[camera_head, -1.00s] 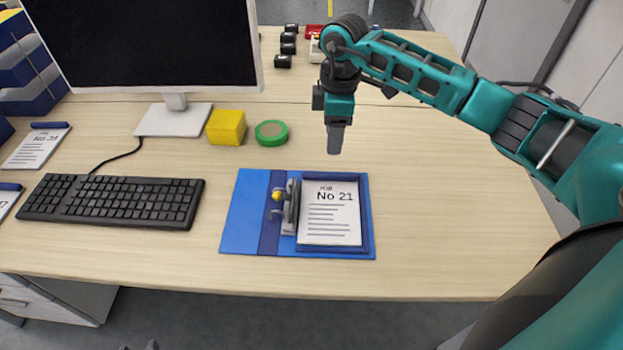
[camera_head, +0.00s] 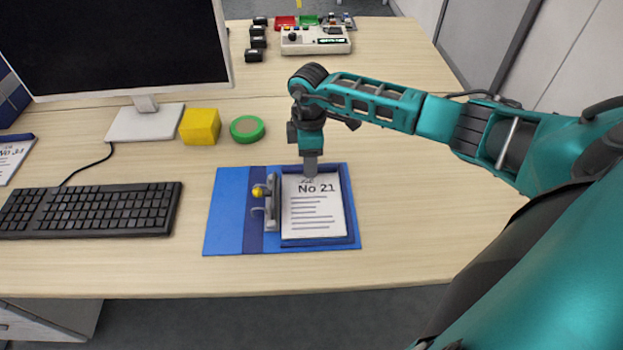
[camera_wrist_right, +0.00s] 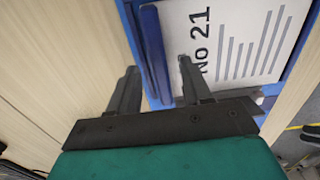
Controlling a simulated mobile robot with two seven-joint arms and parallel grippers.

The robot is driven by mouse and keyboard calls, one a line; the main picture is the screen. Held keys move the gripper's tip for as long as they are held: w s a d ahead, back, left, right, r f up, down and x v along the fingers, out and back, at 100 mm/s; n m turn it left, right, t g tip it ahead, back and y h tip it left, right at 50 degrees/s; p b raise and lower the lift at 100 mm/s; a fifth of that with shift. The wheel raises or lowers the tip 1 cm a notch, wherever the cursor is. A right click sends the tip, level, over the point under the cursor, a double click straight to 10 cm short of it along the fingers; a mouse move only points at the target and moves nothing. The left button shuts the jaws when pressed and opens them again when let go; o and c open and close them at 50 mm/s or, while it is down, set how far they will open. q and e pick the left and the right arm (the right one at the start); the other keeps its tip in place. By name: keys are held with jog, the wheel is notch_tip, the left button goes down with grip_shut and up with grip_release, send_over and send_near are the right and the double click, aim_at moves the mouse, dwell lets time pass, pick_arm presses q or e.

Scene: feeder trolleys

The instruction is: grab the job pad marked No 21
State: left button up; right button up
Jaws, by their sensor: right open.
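The job pad marked No 21 (camera_head: 316,215) is a white printed sheet on a dark blue pad. It lies in the right half of an open blue binder (camera_head: 226,212) with a metal ring clip (camera_head: 271,203). My right gripper (camera_head: 310,172) points down over the pad's top edge and covers part of the heading. In the right wrist view the right gripper (camera_wrist_right: 158,76) is open, its fingers apart. The pad's blue top edge (camera_wrist_right: 155,52) shows between them, and one finger overlaps the sheet (camera_wrist_right: 235,40). Contact cannot be told. My left gripper is not in view.
A keyboard (camera_head: 90,210) and monitor (camera_head: 120,45) stand left of the binder. A yellow block (camera_head: 200,127) and a green tape roll (camera_head: 247,128) lie behind it. Another pad (camera_head: 12,158) is at far left. The desk right of the binder is clear.

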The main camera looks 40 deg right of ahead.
jog(key=shift+f, duration=0.7)
jog(key=shift+c, duration=0.5)
grip_shut()
